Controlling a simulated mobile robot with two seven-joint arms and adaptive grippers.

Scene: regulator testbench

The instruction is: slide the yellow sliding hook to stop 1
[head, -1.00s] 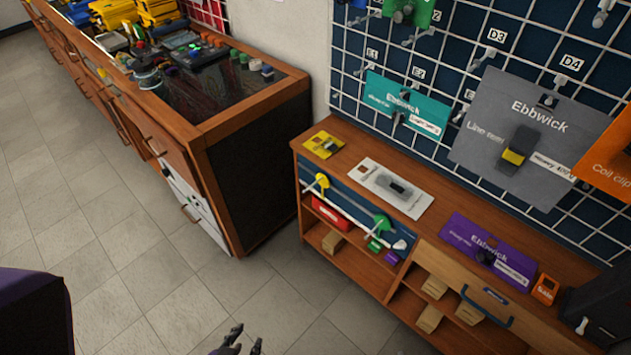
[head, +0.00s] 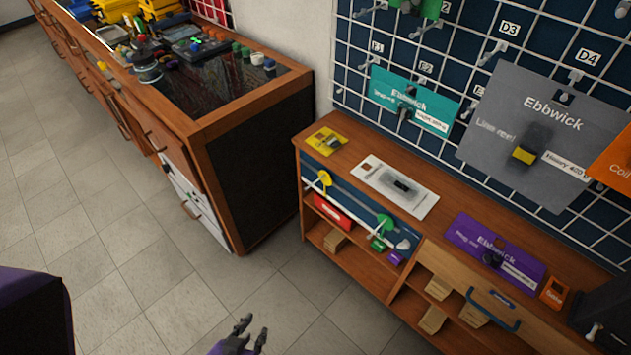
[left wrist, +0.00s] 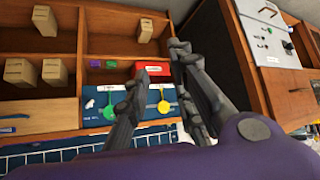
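The yellow sliding hook (head: 323,179) sits at the left end of a pale rail on the blue front panel (head: 350,195) of the low wooden shelf unit. A green piece (head: 385,223) is farther right on the same panel. In the left wrist view the yellow hook (left wrist: 163,106) and the green piece (left wrist: 108,112) appear beyond my fingers. My left gripper (head: 254,335) is open and empty, over the floor in front of the shelf; its spread fingers also show in the left wrist view (left wrist: 157,78). No stop label is readable. My right gripper is out of view.
Below the panel are a red box (head: 332,213) and open cubbies with wooden blocks (head: 335,241). A wooden drawer front with a blue handle (head: 493,310) is at the right. A workbench (head: 240,110) stands at the left. The floor (head: 180,290) between is clear.

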